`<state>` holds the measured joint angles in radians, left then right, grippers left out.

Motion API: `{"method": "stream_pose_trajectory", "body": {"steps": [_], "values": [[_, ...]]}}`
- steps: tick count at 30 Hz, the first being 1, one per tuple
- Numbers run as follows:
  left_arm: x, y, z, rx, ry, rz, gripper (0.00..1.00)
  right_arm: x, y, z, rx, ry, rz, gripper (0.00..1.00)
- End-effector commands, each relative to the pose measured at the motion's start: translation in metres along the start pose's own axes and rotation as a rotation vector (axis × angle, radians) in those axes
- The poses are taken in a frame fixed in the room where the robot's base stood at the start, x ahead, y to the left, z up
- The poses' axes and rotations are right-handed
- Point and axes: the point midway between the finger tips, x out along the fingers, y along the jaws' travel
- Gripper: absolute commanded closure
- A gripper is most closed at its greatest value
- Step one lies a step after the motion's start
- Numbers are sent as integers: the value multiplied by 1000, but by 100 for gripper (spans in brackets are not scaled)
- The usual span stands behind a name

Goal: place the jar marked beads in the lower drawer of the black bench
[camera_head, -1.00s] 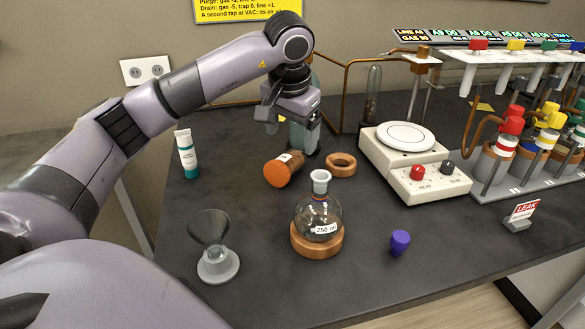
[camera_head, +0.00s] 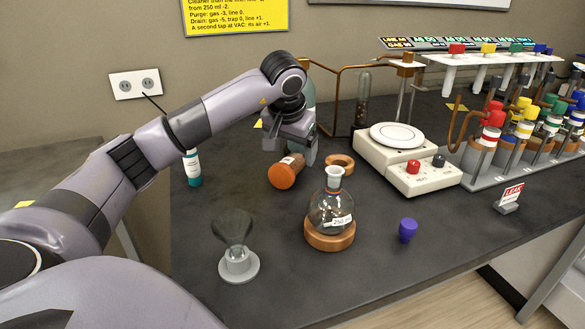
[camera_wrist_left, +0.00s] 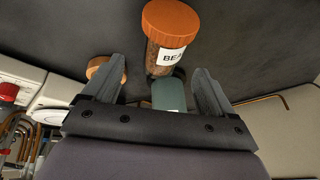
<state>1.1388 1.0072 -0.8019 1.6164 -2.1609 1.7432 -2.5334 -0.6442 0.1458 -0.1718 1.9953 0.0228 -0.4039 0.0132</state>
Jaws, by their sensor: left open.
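The jar marked beads (camera_head: 287,171) lies on its side on the black bench (camera_head: 400,255), its orange lid towards me. In the left wrist view the jar (camera_wrist_left: 168,38) shows its orange lid, brown contents and a white label reading "BEA", partly cut off. My left gripper (camera_head: 290,155) is open, at the far end of the jar. In the left wrist view its two fingers (camera_wrist_left: 160,85) stand apart, the jar ahead of them and not gripped. A teal object (camera_wrist_left: 168,95) shows between the fingers. The lower drawer is not in view. My right gripper is not in view.

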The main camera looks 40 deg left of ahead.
Motion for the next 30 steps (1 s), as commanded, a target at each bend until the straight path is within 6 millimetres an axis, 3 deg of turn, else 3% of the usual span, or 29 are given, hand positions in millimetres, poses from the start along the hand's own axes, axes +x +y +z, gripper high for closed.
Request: {"method": "stream_pose_trajectory", "body": {"steps": [10, 19, 20, 25, 27, 30], "values": [[48, -2, 3, 0, -3, 1, 14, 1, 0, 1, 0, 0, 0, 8], [54, -2, 2, 1, 0, 2, 14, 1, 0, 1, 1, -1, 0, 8], [54, -2, 2, 1, 0, 2, 18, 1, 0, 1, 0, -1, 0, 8], [54, -2, 3, 1, 0, 1, 73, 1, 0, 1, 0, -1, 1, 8], [53, -3, 2, 1, 1, 2, 83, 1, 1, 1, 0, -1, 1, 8], [53, -3, 2, 1, 1, 2, 83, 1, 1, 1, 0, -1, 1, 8]]}}
